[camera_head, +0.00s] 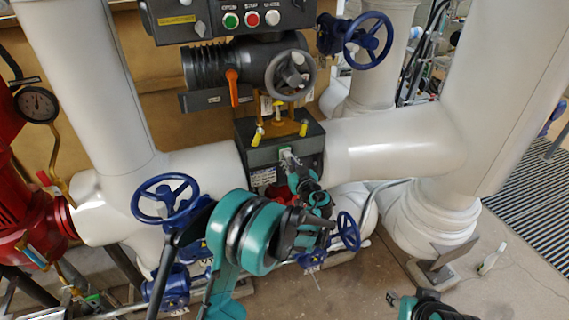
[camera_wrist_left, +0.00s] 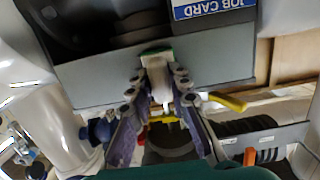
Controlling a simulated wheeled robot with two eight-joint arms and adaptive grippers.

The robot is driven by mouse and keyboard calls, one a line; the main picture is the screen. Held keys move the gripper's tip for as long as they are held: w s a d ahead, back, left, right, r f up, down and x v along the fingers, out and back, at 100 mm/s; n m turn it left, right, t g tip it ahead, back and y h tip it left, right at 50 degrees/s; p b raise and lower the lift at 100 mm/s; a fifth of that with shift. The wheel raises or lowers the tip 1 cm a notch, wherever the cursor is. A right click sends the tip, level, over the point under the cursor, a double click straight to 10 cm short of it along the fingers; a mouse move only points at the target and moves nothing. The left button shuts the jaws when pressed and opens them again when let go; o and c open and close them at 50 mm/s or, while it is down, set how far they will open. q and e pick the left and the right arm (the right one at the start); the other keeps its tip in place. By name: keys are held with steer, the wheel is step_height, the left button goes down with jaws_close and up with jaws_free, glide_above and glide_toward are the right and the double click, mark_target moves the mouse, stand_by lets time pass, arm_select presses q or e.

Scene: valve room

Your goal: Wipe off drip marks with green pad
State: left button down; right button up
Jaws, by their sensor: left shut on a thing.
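My left gripper (camera_head: 288,158) reaches across the middle of the head view to the dark grey box (camera_head: 250,140) between the white pipes. It is shut on a small pale block with a green edge, the green pad (camera_head: 285,151). In the left wrist view the pad (camera_wrist_left: 157,58) stands between the fingertips of my left gripper (camera_wrist_left: 158,78), its green edge at or close to the box's grey face (camera_wrist_left: 95,83). I cannot tell whether they touch. I cannot make out any drip marks. Part of my right arm shows at the bottom edge of the head view; its fingers cannot be made out.
Yellow-handled fittings (camera_head: 258,137) stand by the box, below a grey handwheel (camera_head: 290,75). Blue handwheels (camera_head: 165,198) sit at the left, upper right (camera_head: 368,40) and below. A JOB CARD label (camera_wrist_left: 212,8) is on the box. Open floor (camera_head: 520,280) lies at the lower right.

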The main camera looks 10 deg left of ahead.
arm_select(q)
steer(key=shift+w+d, duration=1.05)
steer(key=shift+d, duration=0.25)
steer(key=shift+d+b, duration=0.1)
steer(key=shift+b, duration=0.3)
steer(key=shift+s+a+b, duration=0.15)
steer(key=shift+s+a, duration=0.35)
steer(key=shift+a, duration=0.35)
steer(key=shift+s+a+b, duration=0.15)
steer(key=shift+s+a, duration=0.35)
steer(key=shift+a, duration=0.35)
steer(key=shift+s+a+b, duration=0.15)
steer(key=shift+s+a, duration=0.4)
steer(key=shift+a, duration=0.2)
steer(key=shift+s+a+b, duration=0.15)
steer(key=shift+s+a, duration=0.4)
steer(key=shift+a, duration=0.15)
steer(key=shift+r, duration=0.15)
